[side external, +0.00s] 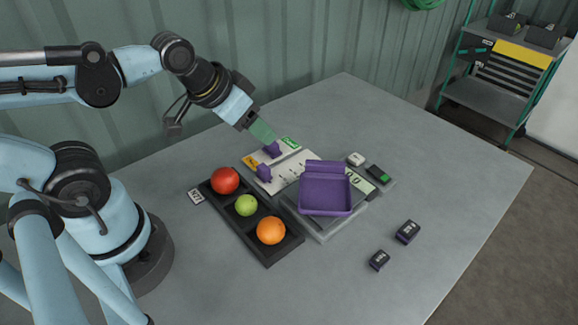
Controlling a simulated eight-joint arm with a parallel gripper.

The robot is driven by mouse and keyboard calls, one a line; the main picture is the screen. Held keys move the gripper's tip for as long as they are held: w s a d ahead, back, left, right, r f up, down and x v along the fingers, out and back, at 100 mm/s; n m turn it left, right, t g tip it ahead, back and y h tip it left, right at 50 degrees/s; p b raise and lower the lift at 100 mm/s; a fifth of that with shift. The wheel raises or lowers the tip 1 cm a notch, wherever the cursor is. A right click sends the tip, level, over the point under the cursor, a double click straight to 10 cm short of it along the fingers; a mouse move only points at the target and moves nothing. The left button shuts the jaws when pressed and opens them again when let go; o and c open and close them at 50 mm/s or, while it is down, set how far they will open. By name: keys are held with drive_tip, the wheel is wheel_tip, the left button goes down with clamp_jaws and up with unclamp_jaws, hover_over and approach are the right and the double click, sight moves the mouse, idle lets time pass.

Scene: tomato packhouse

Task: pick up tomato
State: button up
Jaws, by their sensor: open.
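A red tomato (225,180) sits at the far end of a black tray (270,259). A smaller green round fruit (246,205) is in the tray's middle, and an orange one (270,231) is at its near end. They look like tomatoes of different ripeness. My gripper (264,131) is open, pointing down and right over the far end of a white board, up and right of the red tomato and apart from it. A pale green, see-through part shows at its end; its separate fingertips are hard to make out. I see nothing held in it.
A purple pan (325,194) sits on a grey device right of the tray. The white board (284,179) has purple pieces on it. Two small dark blocks (407,232) (379,260) lie at right. A small label (196,196) lies left of the tray.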

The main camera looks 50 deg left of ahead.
sight(244, 200)
drive_tip(key=s+d+f+m+g, duration=0.1)
drive_tip(key=s, duration=0.1)
drive_tip(key=s+d+f+m+g, duration=0.1)
drive_tip(key=s+f, duration=0.1)
drive_tip(key=s, duration=0.1)
drive_tip(key=s+d+f+m+g+h, duration=0.1)
drive_tip(key=s+m, duration=0.1)
drive_tip(key=shift+s+d+f+g, duration=0.1)
drive_tip(key=shift+s+f+g, duration=0.1)
drive_tip(key=shift+s+g, duration=0.2)
drive_tip(key=shift+s+x, duration=0.2)
drive_tip(key=shift+x, duration=3.5)
drive_tip(key=shift+f, duration=0.1)
drive_tip(key=c, duration=0.5)
